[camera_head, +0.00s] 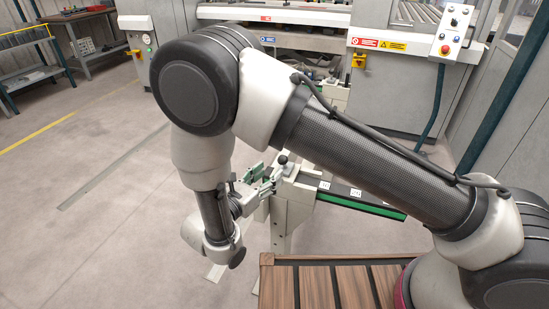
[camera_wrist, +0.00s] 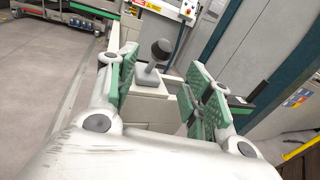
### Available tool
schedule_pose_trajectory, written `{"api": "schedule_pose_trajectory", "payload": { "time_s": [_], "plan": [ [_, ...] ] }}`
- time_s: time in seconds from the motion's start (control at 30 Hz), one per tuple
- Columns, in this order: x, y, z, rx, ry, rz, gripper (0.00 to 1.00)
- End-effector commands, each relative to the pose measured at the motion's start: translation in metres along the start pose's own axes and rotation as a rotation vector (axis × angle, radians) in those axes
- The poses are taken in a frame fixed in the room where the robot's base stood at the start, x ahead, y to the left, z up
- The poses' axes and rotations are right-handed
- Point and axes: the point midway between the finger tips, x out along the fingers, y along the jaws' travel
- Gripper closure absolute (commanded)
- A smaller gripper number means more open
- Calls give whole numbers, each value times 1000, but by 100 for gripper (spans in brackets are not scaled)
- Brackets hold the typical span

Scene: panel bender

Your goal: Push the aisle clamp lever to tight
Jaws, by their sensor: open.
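The clamp lever is a short grey stalk with a black ball knob (camera_wrist: 162,48), rising from a grey base (camera_wrist: 147,77) on a pale block. In the wrist view it shows between my two green-padded fingers, nearer the left one, and leans slightly to the right. My gripper (camera_wrist: 166,80) is open and empty, its fingers on either side of the lever in the picture. Whether a finger touches the lever I cannot tell. In the head view my gripper (camera_head: 257,181) is beside the knob (camera_head: 283,160), partly hidden by my wrist. No tight mark is readable.
A pale post carries a dark rail with a green edge (camera_head: 370,205) and white labels, right of my gripper. Behind stands the machine with a button panel (camera_head: 451,33). A slatted wooden deck (camera_head: 320,285) lies in front. Grey floor (camera_head: 90,220) at left is clear.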

Motion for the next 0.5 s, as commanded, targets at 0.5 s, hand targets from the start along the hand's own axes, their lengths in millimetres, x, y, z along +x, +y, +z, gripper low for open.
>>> {"api": "schedule_pose_trajectory", "payload": {
  "time_s": [0.5],
  "plan": [
    [69,1,8,-9,-26,4,49]
  ]
}}
